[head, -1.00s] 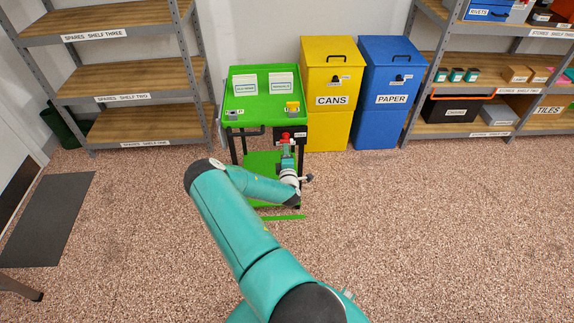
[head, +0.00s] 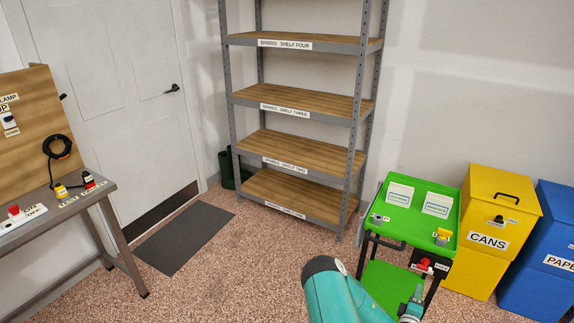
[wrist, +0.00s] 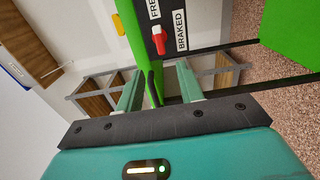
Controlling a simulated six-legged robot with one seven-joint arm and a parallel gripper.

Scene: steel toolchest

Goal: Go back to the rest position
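My gripper (wrist: 158,88) is open in the wrist view, with its two pale green fingers apart and nothing held between them. A dark bar shows in the gap, apparently behind the fingers. In front of it is the green cart, whose top tray rim (head: 385,232) shows in the head view. The cart's red lever (wrist: 159,42) sits on a black plate beside the labels FREE and BRAKED, clear of the fingers. The lever also shows in the head view (head: 425,264). My teal arm reaches toward the cart front; the fingertips are hard to make out there.
A yellow CANS bin (head: 487,273) and a blue PAPER bin (head: 550,285) stand right of the cart. Spares shelving (head: 305,160) stands behind, left of the cart. A workbench (head: 75,215) is at left, near a dark mat (head: 185,238). Open floor lies between.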

